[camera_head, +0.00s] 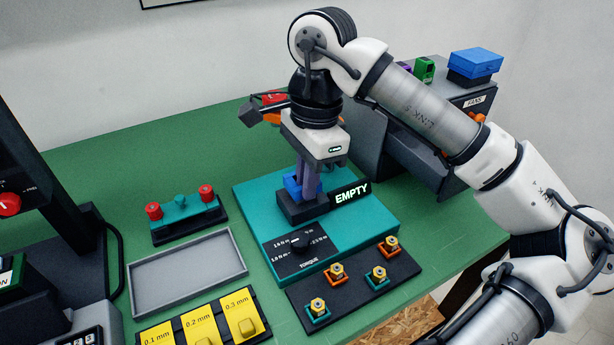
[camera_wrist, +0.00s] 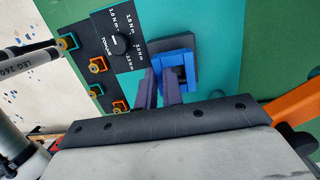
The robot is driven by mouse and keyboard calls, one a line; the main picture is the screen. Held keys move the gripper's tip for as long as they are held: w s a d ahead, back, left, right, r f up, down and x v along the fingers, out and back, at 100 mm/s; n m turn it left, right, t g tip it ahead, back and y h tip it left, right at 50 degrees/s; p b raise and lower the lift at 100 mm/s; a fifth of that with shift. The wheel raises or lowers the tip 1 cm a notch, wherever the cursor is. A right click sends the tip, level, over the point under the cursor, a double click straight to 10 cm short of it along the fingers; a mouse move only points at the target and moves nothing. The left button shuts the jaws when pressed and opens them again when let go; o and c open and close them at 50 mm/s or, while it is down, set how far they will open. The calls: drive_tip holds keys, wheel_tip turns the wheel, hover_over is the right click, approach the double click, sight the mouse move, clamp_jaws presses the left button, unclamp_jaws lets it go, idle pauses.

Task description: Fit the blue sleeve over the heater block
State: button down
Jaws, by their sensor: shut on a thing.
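My gripper (camera_head: 308,190) points down over the teal torque station and is shut on the blue sleeve (camera_head: 291,186). In the wrist view, the purple fingers (camera_wrist: 162,90) reach the near side of the sleeve (camera_wrist: 186,61), which looks like a square frame with a dark inside. The sleeve is at the dark grey holder (camera_head: 299,213) on the station, beside the lit "EMPTY" sign (camera_head: 352,193). I cannot tell whether it rests in the holder or is just above it. The fingers hide part of it. I cannot make out the heater block.
A torque dial (camera_head: 301,241) is on the station (camera_head: 367,228). A black plate (camera_head: 352,292) with several brass nozzles is in front. A grey tray (camera_head: 187,270), yellow gauges (camera_head: 200,325) and a teal-and-red fixture (camera_head: 184,216) are left. A dark machine (camera_head: 420,155) stands right.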

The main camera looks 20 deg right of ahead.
drive_tip(key=shift+f, duration=0.2)
drive_tip(key=shift+r, duration=0.45)
drive_tip(key=shift+b, duration=0.4)
idle(1.3)
drive_tip(key=shift+f+b, duration=0.4)
drive_tip(key=shift+f, duration=0.1)
drive_tip(key=shift+r, duration=0.15)
drive_tip(key=shift+r+p, duration=2.05)
drive_tip(key=shift+r, duration=0.9)
